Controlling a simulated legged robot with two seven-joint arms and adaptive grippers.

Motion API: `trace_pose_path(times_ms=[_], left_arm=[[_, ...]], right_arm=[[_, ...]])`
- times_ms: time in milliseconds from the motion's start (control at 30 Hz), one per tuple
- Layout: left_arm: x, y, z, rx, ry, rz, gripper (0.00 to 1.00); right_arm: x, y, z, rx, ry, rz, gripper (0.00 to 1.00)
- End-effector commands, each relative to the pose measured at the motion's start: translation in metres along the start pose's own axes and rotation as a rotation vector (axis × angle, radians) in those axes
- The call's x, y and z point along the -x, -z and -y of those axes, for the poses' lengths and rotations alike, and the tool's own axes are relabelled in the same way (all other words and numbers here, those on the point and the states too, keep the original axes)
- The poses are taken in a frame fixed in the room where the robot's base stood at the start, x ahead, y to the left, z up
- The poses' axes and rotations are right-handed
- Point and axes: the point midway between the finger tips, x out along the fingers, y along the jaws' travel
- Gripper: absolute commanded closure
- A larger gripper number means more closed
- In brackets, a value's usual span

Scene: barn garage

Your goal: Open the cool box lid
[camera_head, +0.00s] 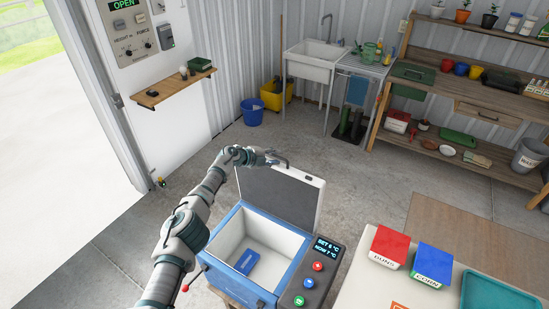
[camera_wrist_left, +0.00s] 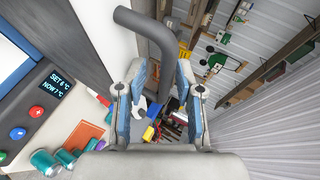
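The cool box (camera_head: 224,283) is blue with a white inside, and a small blue pack (camera_head: 244,262) lies in it. Its lid (camera_head: 278,199), dark inside with a white rim, stands raised at the box's far side. My left gripper (camera_head: 268,158) is at the lid's upper left edge. In the left wrist view its two fingers (camera_wrist_left: 162,82) are apart, and a dark grey bent handle bar (camera_wrist_left: 154,28) reaches between them. I cannot tell whether a finger touches the bar. My right gripper is in neither view.
A control panel (camera_head: 314,276) with a display and buttons is on the box's right. A pale table (camera_head: 370,285) with red and blue boxes stands at the right. A sink (camera_head: 313,62) and shelves are at the back. Open concrete floor (camera_head: 345,180) lies behind the lid.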

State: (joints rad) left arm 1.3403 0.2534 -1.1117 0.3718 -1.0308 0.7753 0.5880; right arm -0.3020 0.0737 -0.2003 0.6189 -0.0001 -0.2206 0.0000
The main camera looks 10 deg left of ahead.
Motion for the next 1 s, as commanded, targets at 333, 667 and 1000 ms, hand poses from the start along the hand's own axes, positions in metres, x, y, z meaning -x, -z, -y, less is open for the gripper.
trace_pose_path(times_ms=[333, 667, 1000], left_arm=[[0.008, -0.003, 0.002, -0.002, 0.003, 0.004, 0.63], [0.048, -0.003, 0.000, -0.004, 0.001, 0.004, 0.63], [0.106, -0.003, -0.001, 0.000, -0.001, 0.002, 0.63]], right_arm=[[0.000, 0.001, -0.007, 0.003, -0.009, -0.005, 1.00], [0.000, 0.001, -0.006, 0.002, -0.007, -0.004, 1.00], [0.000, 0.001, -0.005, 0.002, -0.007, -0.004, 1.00]])
